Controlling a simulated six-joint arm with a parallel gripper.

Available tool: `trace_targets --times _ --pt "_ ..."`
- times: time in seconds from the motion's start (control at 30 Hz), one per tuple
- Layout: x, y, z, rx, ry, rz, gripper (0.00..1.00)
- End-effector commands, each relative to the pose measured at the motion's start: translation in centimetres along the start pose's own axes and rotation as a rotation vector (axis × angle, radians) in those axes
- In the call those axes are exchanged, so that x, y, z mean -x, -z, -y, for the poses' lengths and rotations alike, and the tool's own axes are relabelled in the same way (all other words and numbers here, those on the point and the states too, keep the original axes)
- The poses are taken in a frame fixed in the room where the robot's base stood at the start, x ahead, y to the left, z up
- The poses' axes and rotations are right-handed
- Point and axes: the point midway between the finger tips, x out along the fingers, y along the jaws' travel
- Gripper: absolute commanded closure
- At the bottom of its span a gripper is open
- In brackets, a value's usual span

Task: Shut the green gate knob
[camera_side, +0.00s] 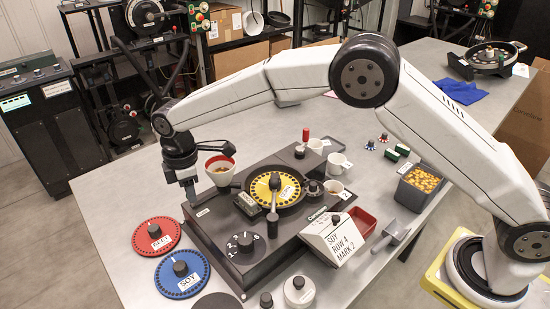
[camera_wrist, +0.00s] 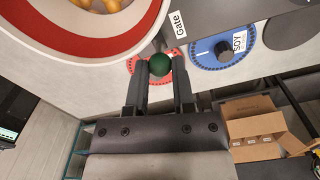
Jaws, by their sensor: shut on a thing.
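The dark seed meter (camera_side: 225,250) stands on the grey table. The green gate knob (camera_wrist: 158,65) shows in the wrist view beside the white "Gate" label (camera_wrist: 180,24) on the meter's edge. My gripper (camera_wrist: 162,78) is shut on the green knob, which sits between the fingertips. In the side view my gripper (camera_side: 190,195) points down at the meter's far left corner, and its fingers hide the knob. A red-and-white hopper (camera_side: 219,168) stands close to the right of my gripper; its rim fills the upper left of the wrist view.
A red disc (camera_side: 156,247) and a blue SOY disc (camera_side: 182,288) lie left of the meter. A yellow plate (camera_side: 266,187) sits on the meter.

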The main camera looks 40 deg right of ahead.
Motion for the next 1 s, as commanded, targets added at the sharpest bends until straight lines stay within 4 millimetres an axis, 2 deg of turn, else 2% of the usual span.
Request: trace_targets --times 0.23,0.53,0.57,0.63,0.67,1.0 --pt "0.2 -2.1 -0.7 -0.001 -0.002 -0.002 1.0" --pt "0.1 -2.5 -0.8 -0.001 -0.001 0.002 1.0" --pt "0.1 -2.5 -0.8 -0.001 -0.001 0.002 0.6" --pt "0.1 -2.5 -0.8 -0.001 -0.001 0.001 0.38" --pt "0.1 -2.5 -0.8 -0.001 -0.001 0.001 0.34" --pt "0.1 -2.3 -0.7 0.0 0.0 0.0 0.34"
